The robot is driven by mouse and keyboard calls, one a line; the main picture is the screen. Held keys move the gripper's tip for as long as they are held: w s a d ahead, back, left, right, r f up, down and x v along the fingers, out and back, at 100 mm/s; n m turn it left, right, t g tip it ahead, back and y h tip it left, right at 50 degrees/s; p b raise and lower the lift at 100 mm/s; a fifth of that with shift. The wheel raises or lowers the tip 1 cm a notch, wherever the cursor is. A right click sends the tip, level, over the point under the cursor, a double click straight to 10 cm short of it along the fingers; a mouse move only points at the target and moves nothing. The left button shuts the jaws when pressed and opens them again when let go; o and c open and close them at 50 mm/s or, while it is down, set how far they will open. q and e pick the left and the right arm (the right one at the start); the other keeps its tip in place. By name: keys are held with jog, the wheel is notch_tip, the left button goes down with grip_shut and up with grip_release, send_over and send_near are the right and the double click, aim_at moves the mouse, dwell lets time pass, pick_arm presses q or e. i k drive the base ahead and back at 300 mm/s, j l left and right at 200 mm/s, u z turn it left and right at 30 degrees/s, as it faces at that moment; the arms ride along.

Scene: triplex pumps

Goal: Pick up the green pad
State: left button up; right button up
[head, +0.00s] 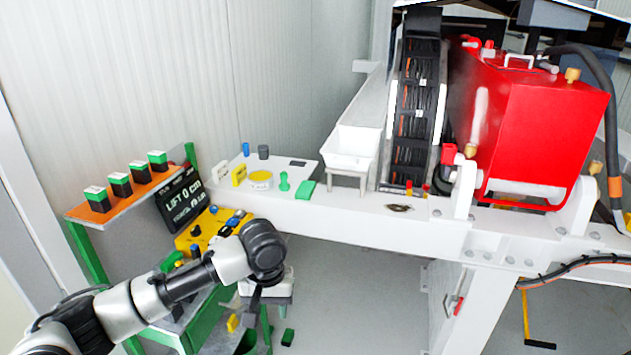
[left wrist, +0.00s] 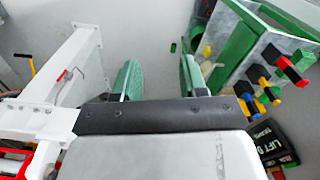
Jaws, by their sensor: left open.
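The green pad (head: 306,189) is a small flat rectangle lying on the white ledge, right of a green knobbed piece (head: 284,181). I cannot make it out in the left wrist view. My left gripper (head: 266,303) hangs pointing down in front of the ledge, lower in the picture than the pad and apart from it. In the left wrist view the two green-faced fingers (left wrist: 158,75) stand apart with nothing between them. My right gripper is not in view.
A yellow disc (head: 260,180) and yellow blocks share the ledge. A white bin (head: 350,148) stands right of the pad. An orange shelf (head: 125,195) holds several green-topped blocks. A yellow control panel (head: 208,230) is beside my arm. A red tank (head: 540,125) stands right. A small dark green piece (head: 288,337) lies low.

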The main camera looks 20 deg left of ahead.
aim_at(305, 191)
jog(key=i+j+z, duration=0.15)
jog(key=i+j, duration=0.2)
jog(key=i, duration=0.3)
jog(key=i+j+z, duration=0.15)
jog(key=i+j, duration=0.3)
jog(key=i, duration=0.2)
jog(key=i+j, duration=0.2)
jog(key=j, duration=0.2)
jog(key=i+j+z, duration=0.15)
jog(key=j, duration=0.2)
jog(key=i, duration=0.05)
